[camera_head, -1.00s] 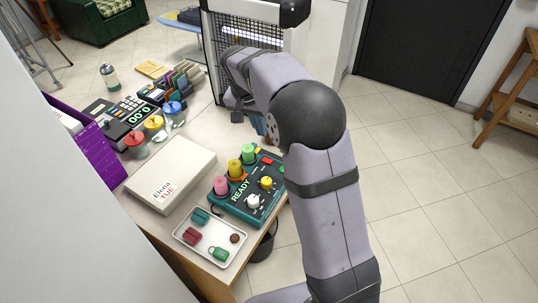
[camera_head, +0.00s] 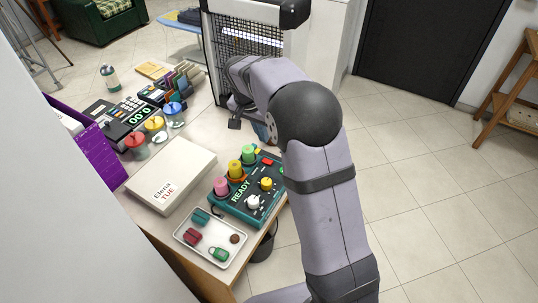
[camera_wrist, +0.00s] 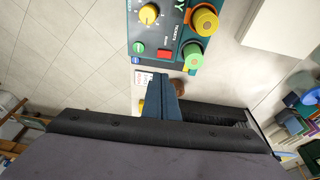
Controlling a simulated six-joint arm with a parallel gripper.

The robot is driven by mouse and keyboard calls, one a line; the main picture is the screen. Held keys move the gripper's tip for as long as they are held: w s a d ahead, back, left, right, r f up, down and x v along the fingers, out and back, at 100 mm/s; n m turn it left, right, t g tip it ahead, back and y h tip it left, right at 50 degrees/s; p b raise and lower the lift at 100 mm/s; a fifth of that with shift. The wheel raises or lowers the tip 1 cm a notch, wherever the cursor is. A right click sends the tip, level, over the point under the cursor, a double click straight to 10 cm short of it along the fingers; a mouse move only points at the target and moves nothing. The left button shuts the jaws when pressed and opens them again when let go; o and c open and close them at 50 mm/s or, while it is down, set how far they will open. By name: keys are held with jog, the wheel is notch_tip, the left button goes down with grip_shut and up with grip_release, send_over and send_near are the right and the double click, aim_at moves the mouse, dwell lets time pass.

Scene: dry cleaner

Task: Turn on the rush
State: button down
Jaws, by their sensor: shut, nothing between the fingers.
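A teal control box (camera_head: 236,205) with a lit READY display (camera_head: 240,191) stands at the table's front right. It carries pink (camera_head: 221,186), yellow (camera_head: 235,169) and green (camera_head: 249,153) caps, a yellow dial (camera_head: 266,183) and a white knob (camera_head: 253,202). In the wrist view a red switch (camera_wrist: 165,54), a small green button (camera_wrist: 138,47) and the yellow dial (camera_wrist: 149,14) show; the small labels are unclear. My gripper (camera_head: 235,123) is shut and empty beyond the box's far end. Its fingers (camera_wrist: 163,85) point toward that end, apart from the controls.
A white box marked Elena TUE (camera_head: 172,172) lies left of the control box. A tray (camera_head: 211,252) with small items sits in front. Red, yellow and blue-topped jars (camera_head: 155,124), a card terminal (camera_head: 133,108) and a wire grille (camera_head: 240,45) stand farther back.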

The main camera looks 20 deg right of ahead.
jog(key=p, duration=0.3)
send_over(271, 161)
jog(key=f, duration=0.6)
jog(key=a+f, duration=0.1)
jog(key=f, duration=0.3)
jog(key=shift+s+f, duration=0.1)
jog(key=shift+s, duration=0.25)
jog(key=shift+d+f+p, duration=0.1)
jog(key=shift+f+p, duration=0.25)
jog(key=shift+f, duration=0.3)
